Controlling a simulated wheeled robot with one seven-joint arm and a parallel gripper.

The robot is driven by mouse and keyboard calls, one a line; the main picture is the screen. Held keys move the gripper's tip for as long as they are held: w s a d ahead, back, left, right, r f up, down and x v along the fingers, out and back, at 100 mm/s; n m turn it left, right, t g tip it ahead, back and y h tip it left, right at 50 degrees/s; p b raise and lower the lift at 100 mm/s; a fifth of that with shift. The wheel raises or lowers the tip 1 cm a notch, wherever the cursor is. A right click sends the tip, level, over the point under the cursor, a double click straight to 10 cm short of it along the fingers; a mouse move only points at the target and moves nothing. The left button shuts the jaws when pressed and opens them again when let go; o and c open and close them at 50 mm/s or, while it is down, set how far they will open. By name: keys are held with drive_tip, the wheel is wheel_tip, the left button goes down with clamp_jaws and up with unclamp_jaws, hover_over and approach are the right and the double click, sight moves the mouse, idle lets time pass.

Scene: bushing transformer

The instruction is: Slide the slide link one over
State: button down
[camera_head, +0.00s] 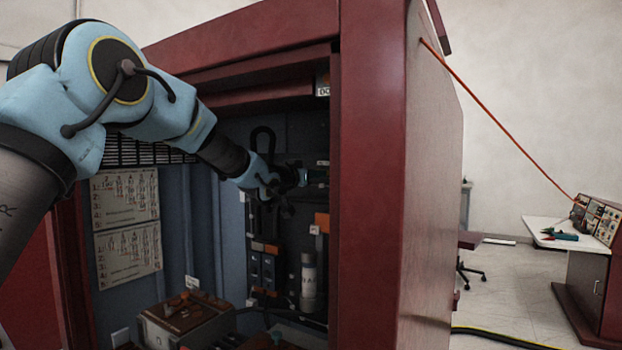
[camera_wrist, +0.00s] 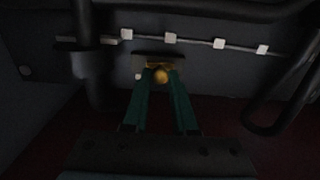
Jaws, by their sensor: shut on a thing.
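In the wrist view my gripper (camera_wrist: 160,80) reaches forward with two green fingers. Its tips are closed on a small yellow, brass-like piece (camera_wrist: 161,75), which looks like the slide link. The piece sits against a dark panel, just below a thin rail (camera_wrist: 210,42) with several white tabs. In the head view my arm reaches into the red cabinet (camera_head: 372,180), with the wrist (camera_head: 262,178) by the upper back panel. The fingertips and the slide link are too small and dark to make out there.
Dark cables hang left and right of the fingers in the wrist view, the right one a loop (camera_wrist: 290,105). The cabinet's front post stands right of my arm. Below are a white cylinder (camera_head: 309,280) and a wooden box (camera_head: 186,322). A bench (camera_head: 575,240) with instruments stands outside.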

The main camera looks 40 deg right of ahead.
drive_tip(key=shift+s+d+f+b, duration=0.1)
drive_tip(key=shift+s+d+b, duration=0.05)
drive_tip(key=shift+s+b, duration=0.3)
drive_tip(key=shift+s+d+f+b, duration=0.1)
drive_tip(key=shift+s+d+b, duration=0.1)
drive_tip(key=shift+s, duration=0.35)
drive_tip(key=shift+r, duration=0.15)
drive_tip(key=c, duration=0.7)
unclamp_jaws()
drive_tip(key=shift+s, duration=0.1)
drive_tip(key=shift+a, duration=0.1)
drive_tip(key=b+v, duration=0.4)
drive_tip(key=v, duration=0.6)
drive_tip(key=shift+a, duration=0.35)
